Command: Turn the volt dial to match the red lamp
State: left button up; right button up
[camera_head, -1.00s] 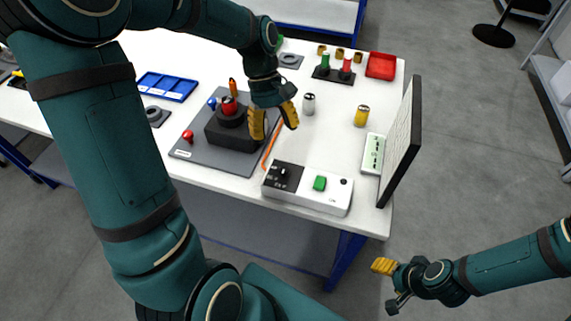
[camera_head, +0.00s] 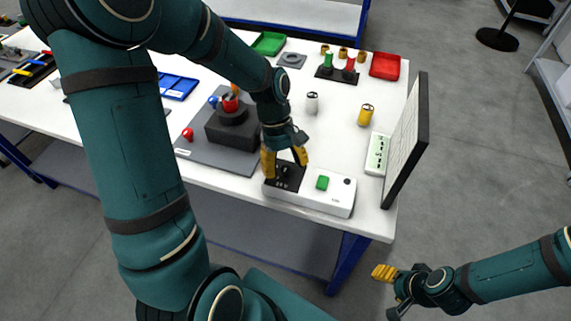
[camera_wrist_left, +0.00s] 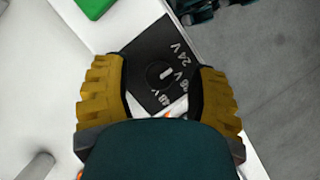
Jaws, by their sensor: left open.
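The volt dial is a dark round knob with a white pointer mark on a black panel, seen in the left wrist view (camera_wrist_left: 160,74). White volt labels, one reading 24 V, stand around it. The panel is the left end of a white control box (camera_head: 335,205) at the table's front edge. My left gripper (camera_head: 285,163) is open, with its yellow fingers above the panel, one on each side of the dial. I cannot tell whether they touch it. I cannot pick out a lit red lamp. My right gripper (camera_head: 387,288) hangs off the table at lower right.
A green button (camera_head: 322,183) sits on the box right of the dial. A dark block with a red-topped part (camera_head: 230,101) stands on a grey plate (camera_head: 205,154) to the left. A white upright panel (camera_head: 402,140) stands at the right edge. White and yellow cylinders stand behind.

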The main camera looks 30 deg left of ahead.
pick_arm(q)
grip_shut()
jog(key=shift+m+g+p, duration=0.3)
jog(key=shift+m+p, duration=0.4)
jog(key=shift+m, duration=0.2)
jog(key=m+g+y+p, duration=0.1)
jog(key=m+p, duration=0.1)
jog(key=m, duration=0.1)
jog(key=shift+d+m, duration=0.15)
jog(key=shift+m, duration=0.15)
jog(key=m+y+p, duration=0.1)
jog(key=m, duration=0.2)
jog(key=shift+y, duration=0.3)
jog(key=shift+f+m+g+y+p, duration=0.1)
jog(key=shift+m+g+y+p, duration=0.4)
jog(key=shift+m, duration=1.2)
